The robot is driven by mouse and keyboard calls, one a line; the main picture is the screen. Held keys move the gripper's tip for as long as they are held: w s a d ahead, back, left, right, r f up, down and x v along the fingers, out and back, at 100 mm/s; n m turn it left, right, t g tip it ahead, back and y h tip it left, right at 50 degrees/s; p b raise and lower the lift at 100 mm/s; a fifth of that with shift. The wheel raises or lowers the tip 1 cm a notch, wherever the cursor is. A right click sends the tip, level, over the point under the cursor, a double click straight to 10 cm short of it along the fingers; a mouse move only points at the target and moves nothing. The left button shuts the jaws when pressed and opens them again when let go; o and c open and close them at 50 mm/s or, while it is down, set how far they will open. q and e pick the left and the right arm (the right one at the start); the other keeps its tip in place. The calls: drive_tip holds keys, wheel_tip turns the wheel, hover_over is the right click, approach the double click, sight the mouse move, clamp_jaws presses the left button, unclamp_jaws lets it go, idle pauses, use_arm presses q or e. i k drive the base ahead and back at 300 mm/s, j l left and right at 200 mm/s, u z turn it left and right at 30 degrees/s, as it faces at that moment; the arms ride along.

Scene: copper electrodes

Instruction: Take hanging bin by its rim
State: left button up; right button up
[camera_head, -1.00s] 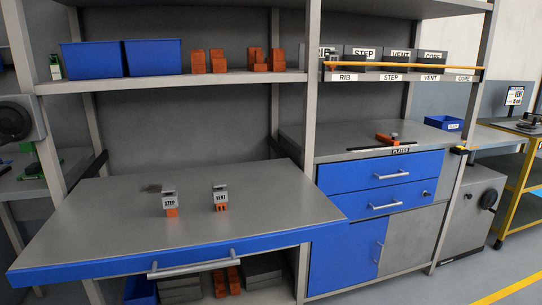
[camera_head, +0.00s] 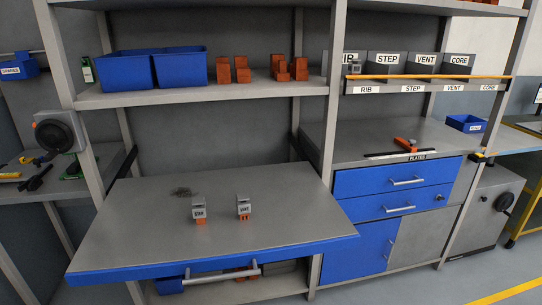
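A blue bin (camera_head: 20,64) with a white label, which seems to read SPARES, is at the far left edge of the head view. It sits at a grey rail above the left bench and looks like the hanging bin. The picture edge cuts off its left side. Neither of my grippers is in view.
Two blue bins (camera_head: 180,68) and copper-coloured electrodes (camera_head: 240,70) stand on the shelf. The pulled-out blue-fronted table (camera_head: 150,215) holds STEP and VENT blocks. Tools lie on the left bench.

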sight(25, 67)
drive_tip(key=u, duration=1.55)
